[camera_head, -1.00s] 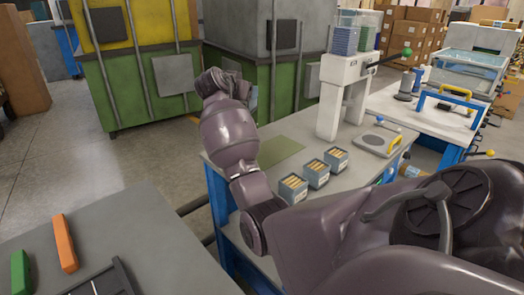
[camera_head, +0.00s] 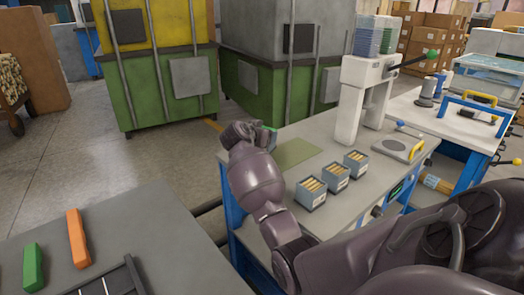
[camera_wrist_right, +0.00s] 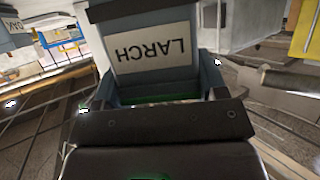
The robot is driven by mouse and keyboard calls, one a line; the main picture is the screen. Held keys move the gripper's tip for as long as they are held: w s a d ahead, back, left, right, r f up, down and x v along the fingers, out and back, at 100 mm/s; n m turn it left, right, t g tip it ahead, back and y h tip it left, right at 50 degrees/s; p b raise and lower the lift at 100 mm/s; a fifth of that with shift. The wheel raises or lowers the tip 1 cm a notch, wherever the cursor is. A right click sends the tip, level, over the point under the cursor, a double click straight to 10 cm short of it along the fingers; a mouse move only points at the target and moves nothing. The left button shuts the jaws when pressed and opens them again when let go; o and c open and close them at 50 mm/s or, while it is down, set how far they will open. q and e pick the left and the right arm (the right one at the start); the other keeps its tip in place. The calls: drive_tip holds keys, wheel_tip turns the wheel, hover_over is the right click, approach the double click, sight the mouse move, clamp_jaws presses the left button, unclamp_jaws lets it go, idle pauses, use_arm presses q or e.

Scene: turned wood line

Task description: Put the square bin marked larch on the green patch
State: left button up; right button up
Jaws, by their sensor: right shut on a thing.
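The square bin marked LARCH (camera_wrist_right: 152,75) fills the upper middle of the right wrist view, its white label upside down. My right gripper (camera_wrist_right: 160,92) is shut on it, one finger at each side. In the head view my right arm reaches across, with the gripper end at the table's far left corner; a small blue-green bit of the bin (camera_head: 271,133) shows behind the wrist. The green patch (camera_head: 297,152) lies flat and bare on the table, just right of the bin. My left gripper is not in view.
Three square bins with light sticks, near (camera_head: 312,195), middle (camera_head: 335,178) and far (camera_head: 356,163), stand in a row right of the patch. A white press (camera_head: 352,105) stands behind them. A grey table (camera_head: 150,245) with orange and green blocks is at lower left.

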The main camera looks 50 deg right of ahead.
wheel_tip(320, 180, down, 5)
drive_tip(key=shift+f+b, duration=0.1)
drive_tip(key=shift+b, duration=0.35)
drive_tip(key=shift+f, duration=0.2)
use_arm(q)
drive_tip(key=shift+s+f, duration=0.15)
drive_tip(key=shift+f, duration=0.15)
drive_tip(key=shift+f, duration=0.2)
use_arm(e)
drive_tip(key=o, duration=1)
drive_tip(key=shift+f, duration=0.1)
drive_tip(key=shift+r, duration=0.2)
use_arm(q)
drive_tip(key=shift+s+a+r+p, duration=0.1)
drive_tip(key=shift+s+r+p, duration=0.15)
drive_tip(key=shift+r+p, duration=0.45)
use_arm(e)
drive_tip(key=v, duration=1.2)
